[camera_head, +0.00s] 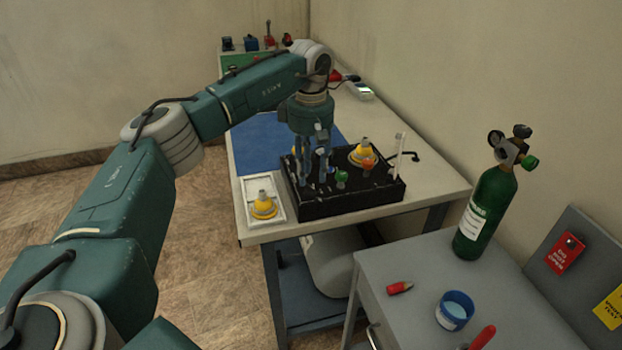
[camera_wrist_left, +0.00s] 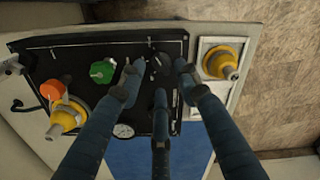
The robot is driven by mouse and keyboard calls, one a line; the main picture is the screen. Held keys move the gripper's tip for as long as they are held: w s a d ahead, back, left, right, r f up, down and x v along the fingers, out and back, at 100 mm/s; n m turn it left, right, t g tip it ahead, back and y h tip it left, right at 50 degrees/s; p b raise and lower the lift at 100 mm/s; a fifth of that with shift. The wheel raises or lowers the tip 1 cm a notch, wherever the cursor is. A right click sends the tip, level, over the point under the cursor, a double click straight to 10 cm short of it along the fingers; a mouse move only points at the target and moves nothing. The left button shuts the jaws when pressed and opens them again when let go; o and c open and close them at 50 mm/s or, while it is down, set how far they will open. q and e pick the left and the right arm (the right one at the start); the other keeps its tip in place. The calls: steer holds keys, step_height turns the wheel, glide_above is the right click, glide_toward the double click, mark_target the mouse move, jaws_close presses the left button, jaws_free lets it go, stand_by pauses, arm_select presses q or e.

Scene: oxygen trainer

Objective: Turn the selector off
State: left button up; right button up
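A black trainer box (camera_head: 350,200) lies on the table in the head view, and its top face (camera_wrist_left: 75,75) shows in the left wrist view. It carries a green knob (camera_wrist_left: 103,71), an orange knob (camera_wrist_left: 53,90), a yellow fitting (camera_wrist_left: 68,117) and a round gauge (camera_wrist_left: 123,131). A small dark part (camera_wrist_left: 157,62), perhaps the selector, shows between my left fingertips; its setting is unclear. My left gripper (camera_head: 315,178) points down at the box's left part. In the wrist view its fingers (camera_wrist_left: 160,72) are spread around that dark part. I cannot tell whether they touch it. My right gripper is out of view.
A white tray (camera_head: 248,188) with a yellow fitting (camera_head: 263,205) sits left of the box. A blue mat (camera_head: 258,145) lies behind.

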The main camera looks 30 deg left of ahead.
mark_target(310, 190)
arm_select(q)
steer(key=shift+f, duration=1.7)
jaws_close()
steer(key=shift+d, duration=0.1)
